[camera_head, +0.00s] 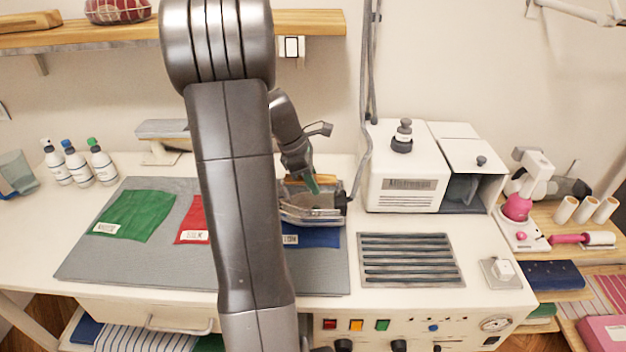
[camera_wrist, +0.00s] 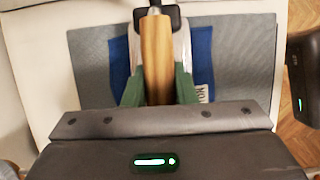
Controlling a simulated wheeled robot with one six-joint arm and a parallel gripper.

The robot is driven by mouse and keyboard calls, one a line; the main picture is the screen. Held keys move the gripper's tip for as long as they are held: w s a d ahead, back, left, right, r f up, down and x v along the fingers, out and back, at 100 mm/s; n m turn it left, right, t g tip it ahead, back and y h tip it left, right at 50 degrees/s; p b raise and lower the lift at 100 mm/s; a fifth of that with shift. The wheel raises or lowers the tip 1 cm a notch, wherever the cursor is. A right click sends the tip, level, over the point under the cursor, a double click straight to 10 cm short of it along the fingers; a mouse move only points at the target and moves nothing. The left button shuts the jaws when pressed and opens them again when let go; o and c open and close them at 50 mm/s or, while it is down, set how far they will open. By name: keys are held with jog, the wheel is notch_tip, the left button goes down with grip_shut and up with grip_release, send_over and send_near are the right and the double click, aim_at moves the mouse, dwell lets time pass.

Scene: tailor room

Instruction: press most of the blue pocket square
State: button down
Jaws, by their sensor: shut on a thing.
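The blue pocket square (camera_head: 318,238) lies flat on the grey pressing mat (camera_head: 330,279), with a white label at its lower left. It also shows in the wrist view (camera_wrist: 203,70), on both sides of the iron. The iron (camera_head: 312,214) stands over the upper part of the blue square and hides much of it; whether its plate touches the cloth is hard to tell. My gripper (camera_head: 310,182) is shut on the iron's wooden handle (camera_wrist: 156,50), with green fingertips on both sides of it. My arm hides part of the mat and the square's left side.
A green cloth (camera_head: 137,215) and a red cloth (camera_head: 192,220) lie on the mat to the left. A slatted iron rest (camera_head: 410,260) is to the right, with a white boiler box (camera_head: 402,180) behind it. Spray bottles (camera_head: 78,165) stand at the back left. A hose hangs behind the iron.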

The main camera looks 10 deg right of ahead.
jog(key=shift+f+b, duration=0.8)
jog(key=shift+f, duration=0.45)
jog(key=shift+s, duration=0.1)
jog(key=s+a, duration=0.2)
jog(key=s, duration=0.4)
jog(key=shift+s, duration=0.4)
dwell(0.9)
jog(key=shift+w, duration=0.15)
dwell(0.4)
jog(key=shift+w+d+p, duration=0.35)
jog(key=shift+w, duration=0.75)
jog(key=shift+w+d+p, duration=0.3)
jog(key=shift+w+p, duration=0.1)
jog(key=shift+w, duration=0.75)
jog(key=shift+w+d+p, duration=0.35)
jog(key=shift+w, duration=0.75)
jog(key=shift+w, duration=0.1)
jog(key=w+d+p, duration=0.2)
jog(key=w+p, duration=0.1)
jog(key=w, duration=0.3)
jog(key=shift+w, duration=0.35)
